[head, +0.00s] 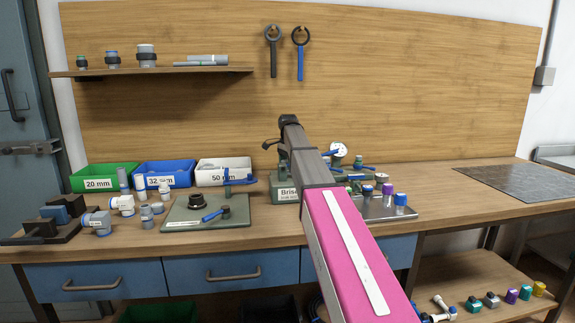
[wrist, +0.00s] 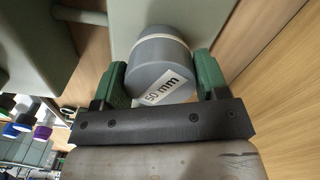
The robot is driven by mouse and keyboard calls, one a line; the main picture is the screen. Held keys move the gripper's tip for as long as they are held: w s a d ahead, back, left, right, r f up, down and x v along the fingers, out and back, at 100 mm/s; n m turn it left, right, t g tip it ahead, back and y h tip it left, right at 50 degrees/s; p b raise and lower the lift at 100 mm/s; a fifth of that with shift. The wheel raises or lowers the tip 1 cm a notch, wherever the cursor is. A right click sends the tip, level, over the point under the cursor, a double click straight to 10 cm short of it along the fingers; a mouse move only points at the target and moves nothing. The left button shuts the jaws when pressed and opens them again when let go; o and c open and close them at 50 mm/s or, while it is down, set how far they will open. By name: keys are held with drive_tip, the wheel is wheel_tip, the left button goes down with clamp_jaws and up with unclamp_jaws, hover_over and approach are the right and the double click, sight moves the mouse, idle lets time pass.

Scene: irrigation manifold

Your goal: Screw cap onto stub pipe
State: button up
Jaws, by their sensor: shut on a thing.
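In the wrist view, a grey round cap (wrist: 160,60) with a white "50 mm" label sits between the two green finger pads of my gripper (wrist: 162,78), which is shut on it. A pale ring shows around the cap's far edge, against a grey-green body (wrist: 135,22). I cannot tell whether the cap is on a stub pipe, as the cap hides what is behind it. In the head view my arm covers the gripper and the cap. A grey-green unit (head: 285,188) with a partly covered label stands behind my arm.
Green (head: 105,178), blue (head: 163,174) and white (head: 223,172) bins stand at the back left. A plate (head: 232,215) with a black ring and blue-handled valve lies in front. A vise (head: 45,222) and loose fittings are at left. The dark mat (head: 520,182) at right is clear.

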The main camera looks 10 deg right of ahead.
drive_tip(key=m, duration=0.4)
drive_tip(key=shift+d, duration=0.4)
drive_tip(key=shift+m, duration=0.3)
drive_tip(key=m, duration=0.4)
drive_tip(key=shift+m, duration=0.3)
drive_tip(key=m, duration=0.4)
drive_tip(key=shift+m, duration=0.4)
drive_tip(key=m, duration=0.4)
drive_tip(key=shift+w+a, duration=0.1)
